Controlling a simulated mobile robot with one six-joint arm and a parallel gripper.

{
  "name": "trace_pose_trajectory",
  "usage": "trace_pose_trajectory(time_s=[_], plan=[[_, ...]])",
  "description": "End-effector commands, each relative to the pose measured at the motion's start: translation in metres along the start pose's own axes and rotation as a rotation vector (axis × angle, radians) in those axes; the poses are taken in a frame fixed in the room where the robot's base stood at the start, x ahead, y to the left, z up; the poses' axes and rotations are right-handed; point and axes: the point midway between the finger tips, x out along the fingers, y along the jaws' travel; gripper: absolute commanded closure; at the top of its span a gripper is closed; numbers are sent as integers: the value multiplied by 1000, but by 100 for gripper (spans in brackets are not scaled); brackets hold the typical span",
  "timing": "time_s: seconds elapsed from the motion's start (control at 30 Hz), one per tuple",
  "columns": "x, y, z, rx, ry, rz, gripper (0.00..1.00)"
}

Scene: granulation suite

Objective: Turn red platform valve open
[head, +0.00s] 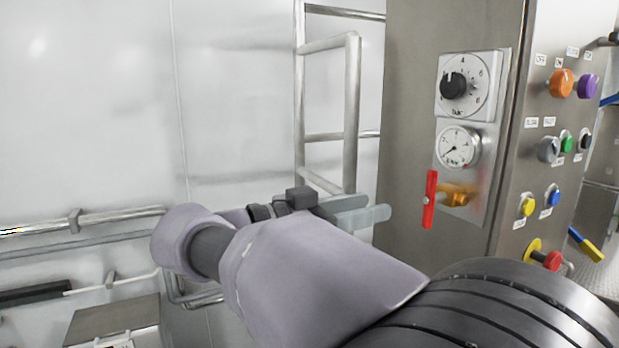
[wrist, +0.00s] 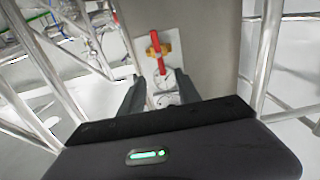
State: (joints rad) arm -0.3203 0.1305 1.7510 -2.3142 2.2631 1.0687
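The red valve handle (head: 430,199) stands upright, in front of a brass valve body (head: 456,195) on the panel's side plate. In the wrist view the red handle (wrist: 156,50) is near vertical, slightly tilted, across the brass body (wrist: 166,49). My gripper (head: 376,207) is left of the handle in the head view, apart from it. In the wrist view my gripper (wrist: 161,84) has its two fingers spread with nothing held between them. The handle appears beyond the fingertips.
A white dial with a black knob (head: 454,86) and a round gauge (head: 459,148) sit above the valve. The panel front carries several coloured buttons, including an orange knob (head: 560,83). A metal rail frame (head: 352,110) stands behind my gripper.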

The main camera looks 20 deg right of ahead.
Motion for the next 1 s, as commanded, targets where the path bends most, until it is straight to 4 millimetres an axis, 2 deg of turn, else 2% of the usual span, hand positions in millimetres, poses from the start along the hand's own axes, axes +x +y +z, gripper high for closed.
trace_pose_trajectory(time_s=[0.2, 0.4, 0.6, 0.9, 0.93, 1.0], plan=[[68, 2, -1, -4, -1, 7, 60], [119, 2, -1, -5, -2, 4, 60], [141, 1, 0, -4, -2, 1, 60], [145, 1, 1, -4, -2, 0, 60], [145, 1, 1, -5, -2, 0, 62], [144, 1, 1, -5, -2, 0, 76]])
